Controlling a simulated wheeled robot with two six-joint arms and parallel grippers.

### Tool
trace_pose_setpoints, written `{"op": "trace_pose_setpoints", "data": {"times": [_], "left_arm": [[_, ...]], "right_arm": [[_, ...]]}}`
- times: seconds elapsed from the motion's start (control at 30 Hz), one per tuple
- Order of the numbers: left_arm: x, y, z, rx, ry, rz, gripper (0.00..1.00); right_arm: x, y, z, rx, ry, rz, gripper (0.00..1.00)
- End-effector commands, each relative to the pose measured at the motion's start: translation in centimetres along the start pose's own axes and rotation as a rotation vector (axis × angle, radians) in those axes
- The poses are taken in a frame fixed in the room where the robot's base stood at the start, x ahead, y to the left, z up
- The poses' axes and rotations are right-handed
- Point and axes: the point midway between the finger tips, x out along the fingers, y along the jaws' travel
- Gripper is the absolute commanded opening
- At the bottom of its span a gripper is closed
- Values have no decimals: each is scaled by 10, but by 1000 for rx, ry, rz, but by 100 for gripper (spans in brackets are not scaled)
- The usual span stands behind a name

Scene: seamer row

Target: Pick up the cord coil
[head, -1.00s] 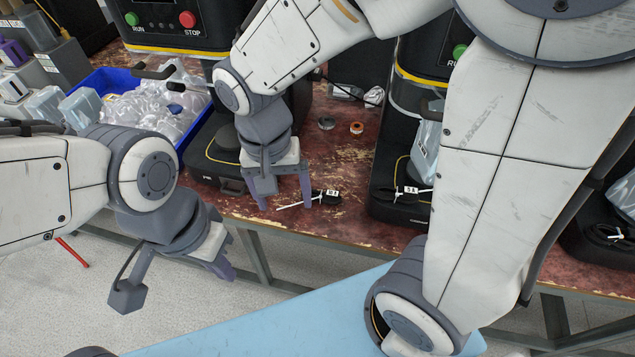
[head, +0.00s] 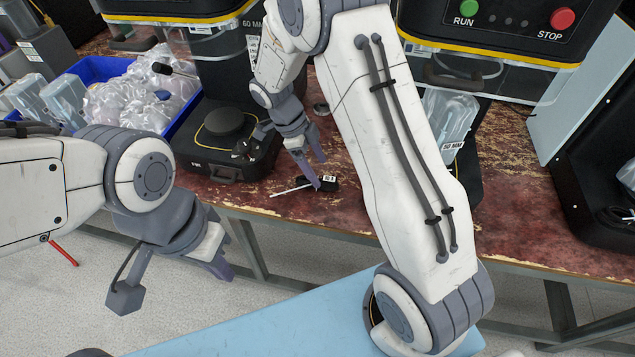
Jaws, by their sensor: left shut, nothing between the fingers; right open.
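A small black bundle (head: 327,183) with a white tag and a thin white strip lies on the worn red bench near its front edge; it looks like the cord coil, though its loops are too small to make out. My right gripper (head: 317,170) is open, fingers pointing down, just above and behind the bundle in the picture. One fingertip overlaps it in view; I cannot tell whether they touch. My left gripper (head: 222,268) is shut and empty, in front of the bench over the floor.
A black machine base with a round pad (head: 228,122) stands left of the bundle. A blue bin (head: 187,128) of clear bags is further left. Another machine with RUN and STOP buttons (head: 510,15) stands to the right. The bench (head: 510,205) is clear at right front.

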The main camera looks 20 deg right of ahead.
Motion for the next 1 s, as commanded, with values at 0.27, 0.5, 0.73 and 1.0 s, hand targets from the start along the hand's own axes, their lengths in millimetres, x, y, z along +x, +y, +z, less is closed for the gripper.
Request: {"op": "trace_pose_setpoints", "data": {"times": [0.27,0.5,0.73,1.0], "left_arm": [[-2,0,0,0,0,0,0],[-2,0,0,0,0,0,0],[-2,0,0,0,0,0,0],[-2,0,0,0,0,0,0]], "right_arm": [[40,3,0,-2,1,3,85],[49,3,0,-2,-1,1,85],[49,3,0,-2,-1,1,39],[49,3,0,-2,-1,0,0]]}}
